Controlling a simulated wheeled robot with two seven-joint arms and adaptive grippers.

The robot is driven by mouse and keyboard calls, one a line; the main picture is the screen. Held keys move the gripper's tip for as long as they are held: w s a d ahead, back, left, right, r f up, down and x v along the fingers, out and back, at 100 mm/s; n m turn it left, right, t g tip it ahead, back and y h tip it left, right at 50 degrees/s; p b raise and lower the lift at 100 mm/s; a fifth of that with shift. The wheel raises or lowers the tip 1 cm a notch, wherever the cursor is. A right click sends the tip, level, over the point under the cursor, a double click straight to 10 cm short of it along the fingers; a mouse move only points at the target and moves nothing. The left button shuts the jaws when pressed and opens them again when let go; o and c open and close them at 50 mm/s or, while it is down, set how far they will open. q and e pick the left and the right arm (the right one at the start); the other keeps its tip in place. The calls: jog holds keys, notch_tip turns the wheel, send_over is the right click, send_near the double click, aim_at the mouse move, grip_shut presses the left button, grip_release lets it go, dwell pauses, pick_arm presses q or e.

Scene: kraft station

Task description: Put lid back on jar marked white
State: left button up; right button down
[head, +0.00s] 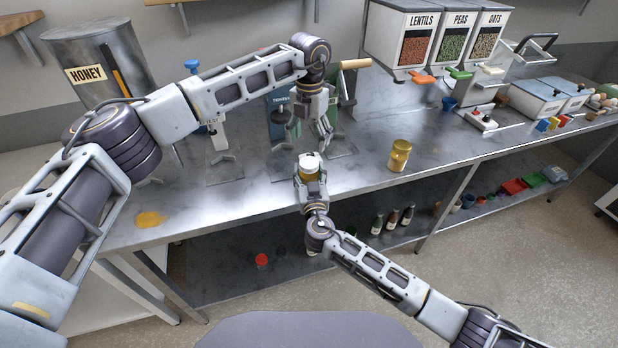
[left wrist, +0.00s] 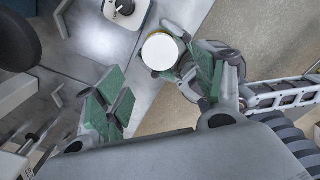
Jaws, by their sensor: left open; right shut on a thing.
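A jar (head: 309,174) with amber contents stands upright in my right gripper (head: 311,179), which is shut on it near the counter's front edge. A white round lid (head: 309,160) is on top of the jar; I cannot tell whether it is fully seated. In the left wrist view the white lid (left wrist: 160,52) shows as a plain disc with a thin amber edge beside the right-hand finger pads. My left gripper (head: 324,138) is open and empty, above and just behind the jar. A second jar (head: 399,156) with a yellow lid stands on the counter to the right.
The metal counter (head: 350,178) is clear around the yellow-lidded jar. A honey tank (head: 100,65) and an amber puddle (head: 150,219) are at left. Dispensers (head: 435,40) stand at the back right. Bottles (head: 392,219) and a red item (head: 262,260) are on the lower shelf.

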aim_at(309, 162)
pick_arm(q)
jog(key=shift+f, duration=0.15)
dwell(0.4)
jog(key=shift+f, duration=3.9)
jog(key=c, duration=1.1)
jog(key=o, duration=1.2)
jog(key=shift+o, duration=0.2)
jog(key=shift+r, duration=0.15)
notch_tip(309, 162, up, 12)
